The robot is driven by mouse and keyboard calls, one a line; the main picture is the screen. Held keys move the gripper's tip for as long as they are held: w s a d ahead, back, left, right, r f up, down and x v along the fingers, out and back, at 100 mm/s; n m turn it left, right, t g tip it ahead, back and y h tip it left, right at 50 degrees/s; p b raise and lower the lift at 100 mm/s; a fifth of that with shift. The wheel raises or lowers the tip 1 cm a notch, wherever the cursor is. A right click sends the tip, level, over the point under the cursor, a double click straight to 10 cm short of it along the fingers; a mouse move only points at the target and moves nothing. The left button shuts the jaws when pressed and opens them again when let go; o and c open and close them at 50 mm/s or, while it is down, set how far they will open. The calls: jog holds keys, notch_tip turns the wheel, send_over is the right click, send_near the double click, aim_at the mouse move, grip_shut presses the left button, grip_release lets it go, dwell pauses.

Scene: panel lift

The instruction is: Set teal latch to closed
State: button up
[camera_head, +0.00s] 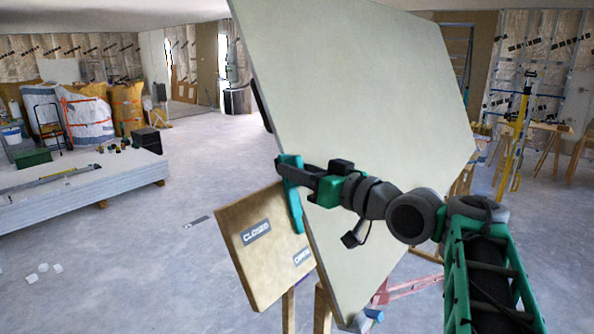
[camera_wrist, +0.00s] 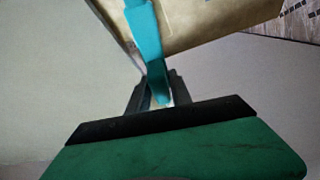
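The teal latch (camera_head: 294,200) is a narrow bar beside a tan board (camera_head: 262,275), along the edge of a large pale panel (camera_head: 365,110). The board carries a CLOSED label (camera_head: 257,231) and a lower right label (camera_head: 302,256), partly hard to read. The latch's bar stands nearly upright in the head view, to the right of the CLOSED label. My gripper (camera_head: 293,168) is at the latch's upper end. In the wrist view the latch (camera_wrist: 145,38) runs down between my gripper's fingers (camera_wrist: 158,83), which close in on both its sides.
The large panel stands tilted right behind my arm and hides much of the room. A stack of boards (camera_head: 75,190) lies at the left, with filled sacks (camera_head: 85,120) behind it. Trestles (camera_head: 545,150) stand at the right. The concrete floor left of the tan board is mostly clear.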

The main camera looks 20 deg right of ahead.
grip_shut()
dwell(0.9)
